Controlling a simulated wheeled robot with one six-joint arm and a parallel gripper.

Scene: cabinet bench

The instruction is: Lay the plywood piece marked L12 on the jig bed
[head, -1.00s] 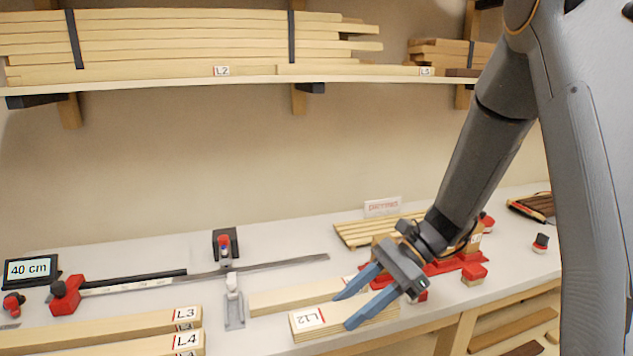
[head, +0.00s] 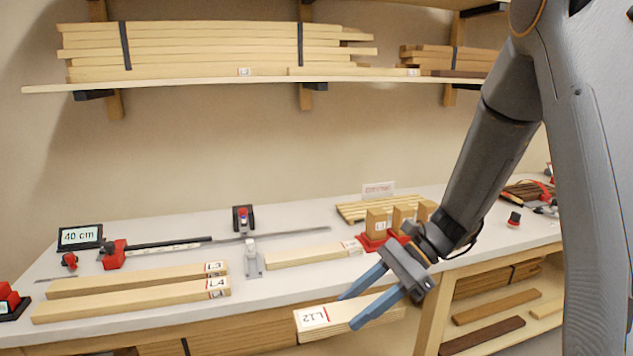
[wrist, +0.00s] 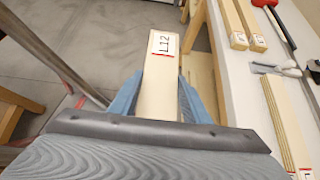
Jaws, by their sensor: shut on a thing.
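The pale plywood piece marked L12 (head: 318,318) is held in my gripper (head: 346,312), its labelled end sticking out to the left. In the wrist view, the piece (wrist: 158,85) lies between the two blue fingers (wrist: 157,100), label up, with grey floor beyond it. My gripper is shut on it, in front of the bench's front edge. A red fixture (head: 372,243) with upright wooden blocks stands on the bench behind my gripper, partly hidden by it. I cannot tell whether this is the jig bed.
Strips L3 (head: 130,281) and L4 (head: 130,301) lie at the bench's front left. Another strip (head: 310,256) lies between a grey clamp (head: 252,258) and the red fixture. A measuring rail (head: 165,246) and 40 cm display (head: 80,237) stand behind. Open shelves (head: 495,306) are below the bench.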

